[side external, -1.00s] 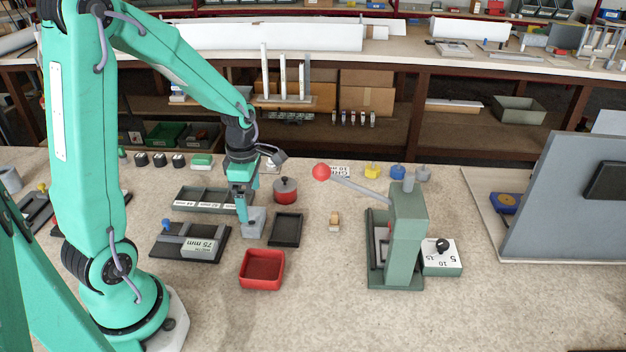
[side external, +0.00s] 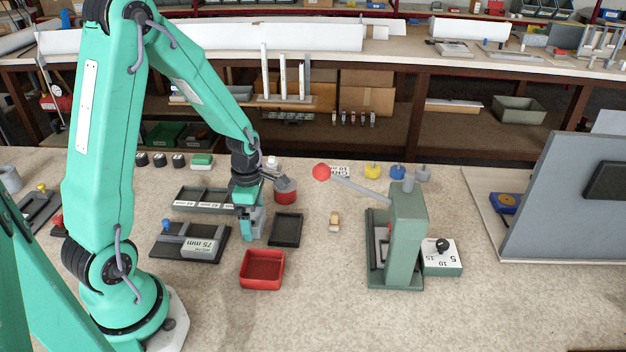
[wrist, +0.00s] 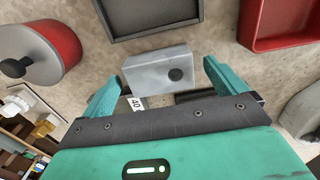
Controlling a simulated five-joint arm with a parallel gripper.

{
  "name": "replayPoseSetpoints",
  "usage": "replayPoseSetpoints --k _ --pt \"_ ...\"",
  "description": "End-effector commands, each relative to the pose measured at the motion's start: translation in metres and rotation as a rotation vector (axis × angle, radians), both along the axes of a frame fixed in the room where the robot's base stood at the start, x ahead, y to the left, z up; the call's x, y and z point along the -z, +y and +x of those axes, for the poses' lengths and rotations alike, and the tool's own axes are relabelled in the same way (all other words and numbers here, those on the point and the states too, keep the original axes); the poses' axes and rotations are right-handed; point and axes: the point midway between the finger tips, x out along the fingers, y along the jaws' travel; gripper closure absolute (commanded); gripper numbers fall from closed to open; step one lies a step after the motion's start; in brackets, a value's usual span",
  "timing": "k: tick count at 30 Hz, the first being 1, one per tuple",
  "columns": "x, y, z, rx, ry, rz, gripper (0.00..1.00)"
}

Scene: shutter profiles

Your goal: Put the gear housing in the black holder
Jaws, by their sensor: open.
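The gear housing is a light grey block (wrist: 150,74) with a dark round hole in one face. It stands on the bench between my gripper's two open fingers (wrist: 160,76) in the wrist view, with a gap at each fingertip. In the side view the housing (side external: 260,217) is partly hidden behind my gripper (side external: 246,230), which points down at it. The black holder (side external: 274,240) is a shallow, empty rectangular tray just right of the housing. In the wrist view the holder's dark rim (wrist: 168,29) lies beyond the housing.
A red bin (side external: 262,284) sits in front of the holder. A red lidded pot (side external: 286,192) stands behind it. A dark fixture marked 75 mm (side external: 200,247) is left of my gripper. A green lever press (side external: 408,235) stands to the right, with clear bench before it.

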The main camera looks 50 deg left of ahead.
Motion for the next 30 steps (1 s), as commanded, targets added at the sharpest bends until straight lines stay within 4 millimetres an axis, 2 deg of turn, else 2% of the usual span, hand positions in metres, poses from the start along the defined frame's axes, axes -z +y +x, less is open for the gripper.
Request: replayPoseSetpoints --k 17,27,30 --pt "0.0029 0.0000 -0.0001 0.000 0.000 0.000 0.03" --pt "0.0025 0.0001 0.0003 0.000 -0.001 0.000 0.68" --pt "0.0024 0.0001 0.0003 0.000 -0.001 0.000 0.70"
